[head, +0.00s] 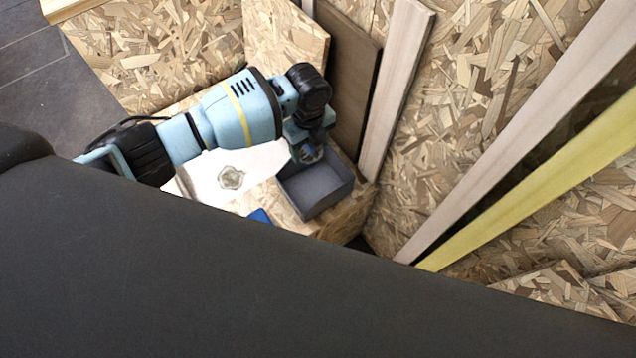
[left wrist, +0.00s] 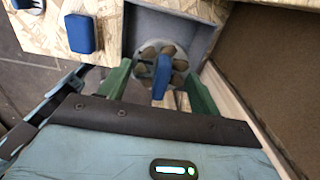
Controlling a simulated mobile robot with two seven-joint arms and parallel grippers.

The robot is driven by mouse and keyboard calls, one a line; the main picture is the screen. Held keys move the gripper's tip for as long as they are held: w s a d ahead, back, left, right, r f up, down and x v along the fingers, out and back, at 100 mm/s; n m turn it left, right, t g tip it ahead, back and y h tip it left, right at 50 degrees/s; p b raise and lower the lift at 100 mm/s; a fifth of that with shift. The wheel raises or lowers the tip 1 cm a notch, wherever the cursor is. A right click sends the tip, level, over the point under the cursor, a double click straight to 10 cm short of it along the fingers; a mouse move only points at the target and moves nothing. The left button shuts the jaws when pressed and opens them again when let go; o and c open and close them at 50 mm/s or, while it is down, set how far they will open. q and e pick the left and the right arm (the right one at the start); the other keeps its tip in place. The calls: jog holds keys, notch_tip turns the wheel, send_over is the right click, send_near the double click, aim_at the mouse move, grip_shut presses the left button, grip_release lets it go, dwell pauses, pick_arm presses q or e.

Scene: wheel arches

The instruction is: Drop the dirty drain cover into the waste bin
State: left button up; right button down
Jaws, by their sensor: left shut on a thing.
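My left gripper (head: 306,140) reaches in from the left and is over the grey, open-topped waste bin (head: 331,198). It is shut on the dirty drain cover (head: 310,155), a round spoked disc with a blue grip. In the left wrist view the cover (left wrist: 148,51) shows beyond the green fingers of the left gripper (left wrist: 160,82), with its blue grip between them. The bin's grey inside (left wrist: 192,24) lies behind the cover. I cannot tell exactly how high the cover is. My right gripper is out of view.
A white sheet with a round mark (head: 231,178) lies left of the bin. A blue block (head: 260,215) is near it on the chipboard top; it also shows in the left wrist view (left wrist: 82,34). Upright boards (head: 394,90) and chipboard walls close in behind and right.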

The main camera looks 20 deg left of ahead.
pick_arm(q)
notch_tip(320, 180, down, 3)
jog(key=shift+s+r+b, duration=0.1)
jog(key=shift+r+b, duration=0.1)
jog(key=shift+b, duration=0.45)
jog(key=shift+f+b, duration=0.3)
jog(key=shift+b, duration=0.05)
jog(key=shift+r, duration=0.1)
jog(key=o, duration=1.1)
notch_tip(320, 180, up, 8)
jog(key=shift+f+p, duration=0.1)
jog(key=shift+p, duration=0.55)
